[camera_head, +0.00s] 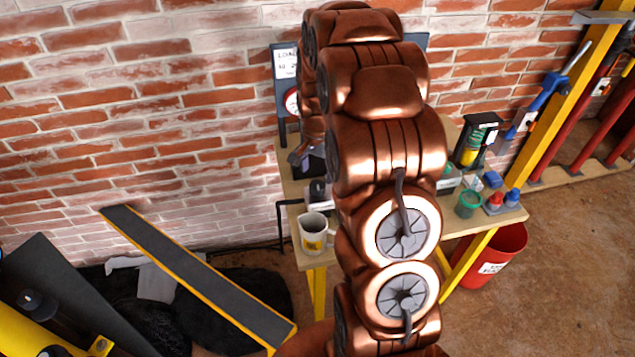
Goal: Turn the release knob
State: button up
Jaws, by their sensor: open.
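My copper arm fills the middle and hides much of the wall panel and bench behind it. A small dark and grey part that looks like my gripper (302,156) shows at the arm's left edge, just above the bench top. It is open, but its fingertips are mostly hidden. A dark panel (281,88) stands against the brick wall, with a white load sign (286,64) and part of a red-rimmed dial (292,101). I cannot make out the release knob, nor whether my gripper touches anything.
The wooden bench (289,188) holds a white mug (313,232) at the left and a green pot (468,204) at the right. A red bucket (497,258) stands below. A yellow-edged dark ramp (195,268) lies at the left. Open floor shows at the lower right.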

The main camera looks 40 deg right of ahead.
aim_at(317, 185)
jog(key=shift+f+p, duration=0.9)
jog(key=shift+f, duration=1.9)
jog(key=c, duration=1.1)
jog(key=shift+c, duration=0.2)
